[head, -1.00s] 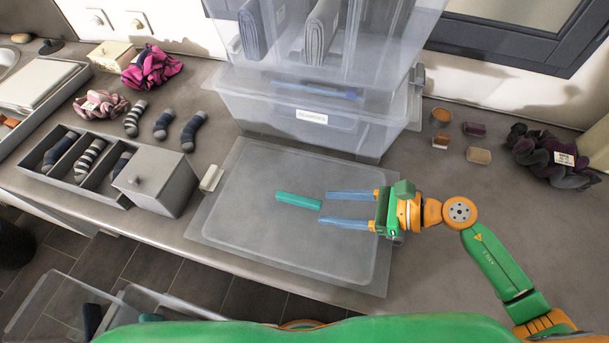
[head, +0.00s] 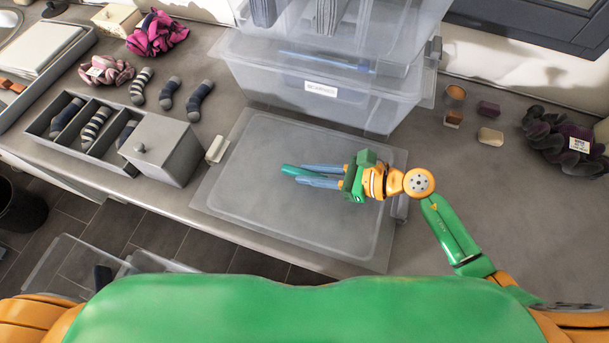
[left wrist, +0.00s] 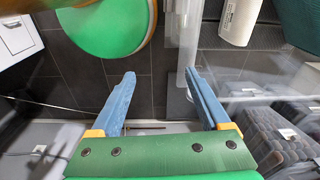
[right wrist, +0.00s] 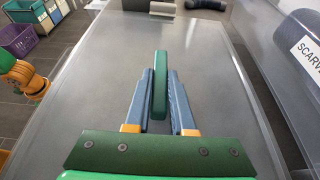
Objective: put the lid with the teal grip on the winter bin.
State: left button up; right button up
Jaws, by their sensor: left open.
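The clear lid (head: 245,215) lies flat on the grey counter, its teal grip (head: 292,170) near the middle. My right gripper (head: 308,174) comes in from the right, its blue fingers shut on the two sides of the grip. The right wrist view shows the grip (right wrist: 160,85) between the fingertips (right wrist: 160,80). My left gripper (left wrist: 160,95) is open and empty above a dark tiled floor, outside the head view. I can read no winter label. A clear bin (head: 320,108) behind the lid bears a scarves label (head: 321,89), and another clear bin stands on top.
A clear container (head: 70,262) shows low at the left, below the counter edge. A divided sock tray (head: 62,150) and grey box (head: 165,150) stand left of the lid. Small blocks (head: 490,136) and a dark scrunched cloth (head: 550,140) lie at right.

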grip_shut()
